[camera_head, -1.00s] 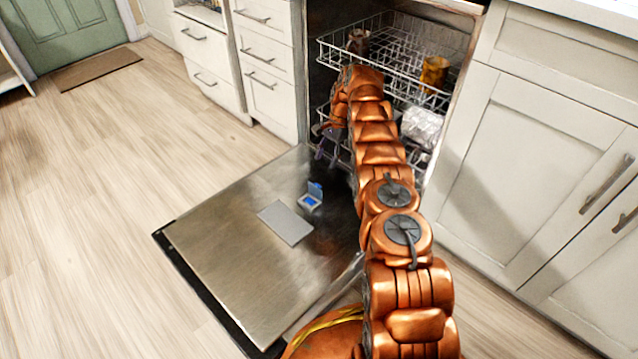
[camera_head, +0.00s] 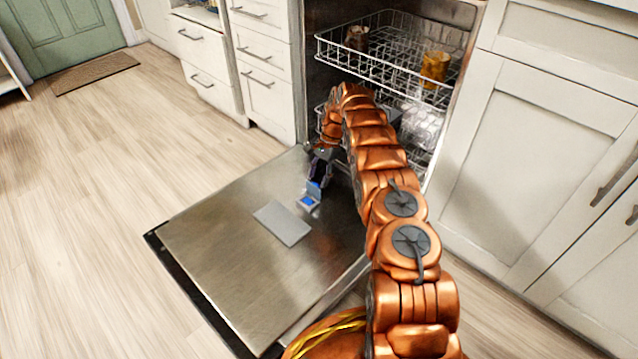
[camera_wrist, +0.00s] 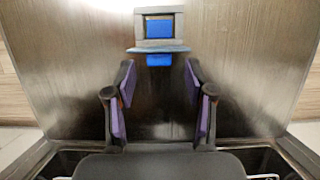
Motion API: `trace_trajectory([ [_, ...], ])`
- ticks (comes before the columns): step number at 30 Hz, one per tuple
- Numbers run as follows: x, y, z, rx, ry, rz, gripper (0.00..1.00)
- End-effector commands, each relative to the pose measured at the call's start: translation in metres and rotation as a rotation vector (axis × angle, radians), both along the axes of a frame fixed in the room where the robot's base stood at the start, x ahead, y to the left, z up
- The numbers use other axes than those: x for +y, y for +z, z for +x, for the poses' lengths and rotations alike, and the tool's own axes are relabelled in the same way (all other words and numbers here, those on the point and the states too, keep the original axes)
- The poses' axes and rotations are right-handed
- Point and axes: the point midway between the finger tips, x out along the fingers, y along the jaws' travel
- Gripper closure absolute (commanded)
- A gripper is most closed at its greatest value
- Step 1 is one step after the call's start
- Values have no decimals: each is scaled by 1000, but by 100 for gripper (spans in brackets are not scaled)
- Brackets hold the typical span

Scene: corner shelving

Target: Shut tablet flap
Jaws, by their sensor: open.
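The tablet dispenser (camera_head: 309,203) is on the inner face of the lowered dishwasher door. Its blue tablet compartment (camera_wrist: 159,28) is uncovered. The small blue flap (camera_head: 314,189) stands raised at the edge nearer the dishwasher; in the wrist view the flap (camera_wrist: 159,60) shows as a blue piece under a grey edge. My gripper (camera_head: 318,172) is low over the door, just on the rack side of the flap. In the wrist view my gripper (camera_wrist: 159,78) is open and empty, its purple-padded fingers either side of the flap's line. Contact with the flap cannot be told.
The dishwasher door (camera_head: 230,255) lies open and flat, with a flat grey plate (camera_head: 283,223) beside the compartment. The upper rack (camera_head: 390,70) holds an amber cup (camera_head: 435,68) and a brown cup (camera_head: 356,38). White cabinets (camera_head: 555,150) stand at right; open floor lies left.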

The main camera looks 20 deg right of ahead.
Motion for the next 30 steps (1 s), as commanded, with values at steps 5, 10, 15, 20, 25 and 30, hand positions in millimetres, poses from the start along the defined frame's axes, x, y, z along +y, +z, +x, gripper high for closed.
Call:
trace_trajectory([
  [5, 1, -8, -1, 0, -3, 0, 46],
  [10, 1, -7, -1, 0, -3, 0, 46],
  [15, 0, -7, -1, 1, -4, 0, 61],
  [20, 1, -7, -1, 0, -2, 0, 78],
  [25, 1, -7, -1, 0, -2, 0, 96],
  [30, 1, -7, -1, 0, -2, 0, 100],
])
